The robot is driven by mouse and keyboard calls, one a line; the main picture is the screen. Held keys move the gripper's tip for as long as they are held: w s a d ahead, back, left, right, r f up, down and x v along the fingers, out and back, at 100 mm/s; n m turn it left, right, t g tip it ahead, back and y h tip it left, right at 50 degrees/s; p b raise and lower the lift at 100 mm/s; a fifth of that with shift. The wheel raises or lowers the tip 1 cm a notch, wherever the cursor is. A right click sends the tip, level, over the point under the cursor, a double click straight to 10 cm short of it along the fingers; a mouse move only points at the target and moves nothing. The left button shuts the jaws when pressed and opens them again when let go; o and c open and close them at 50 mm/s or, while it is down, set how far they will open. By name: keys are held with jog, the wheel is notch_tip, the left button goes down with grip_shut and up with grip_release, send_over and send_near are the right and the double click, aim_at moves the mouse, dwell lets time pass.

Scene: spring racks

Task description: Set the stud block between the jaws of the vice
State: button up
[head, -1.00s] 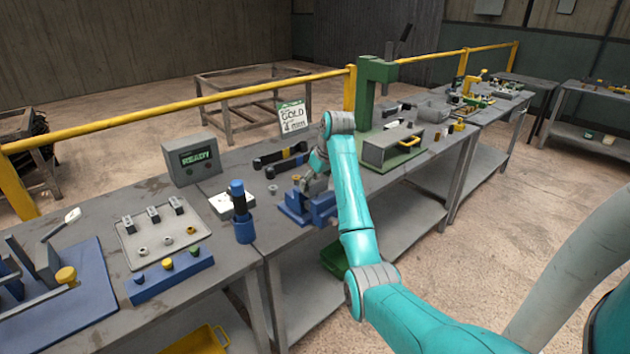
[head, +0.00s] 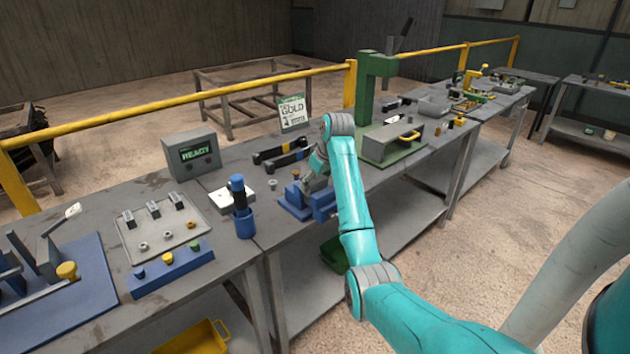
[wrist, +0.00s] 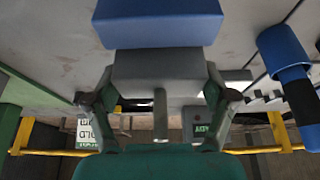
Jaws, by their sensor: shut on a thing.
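The blue vice (head: 296,208) stands near the front edge of the bench. My gripper (head: 316,182) is low over it in the head view, partly hidden by my own arm. In the wrist view my gripper (wrist: 160,100) is shut on the stud block (wrist: 158,70), a grey block with a grey stud pointing toward my palm. Part of the blue vice (wrist: 158,22) fills the top of the wrist view, right beside the block. I cannot tell whether the block is between the jaws or above them, or whether it touches them.
A blue cup with a dark-handled tool (head: 243,220) stands left of the vice. Two black bars (head: 282,153) and a small ring (head: 272,185) lie behind it. A green press (head: 378,110) and a grey drawer box (head: 392,148) stand to the right.

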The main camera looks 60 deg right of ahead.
jog(key=shift+f, duration=0.4)
dwell(0.3)
jog(key=o, duration=1.6)
jog(key=shift+f, duration=0.1)
jog(key=shift+r, duration=3.55)
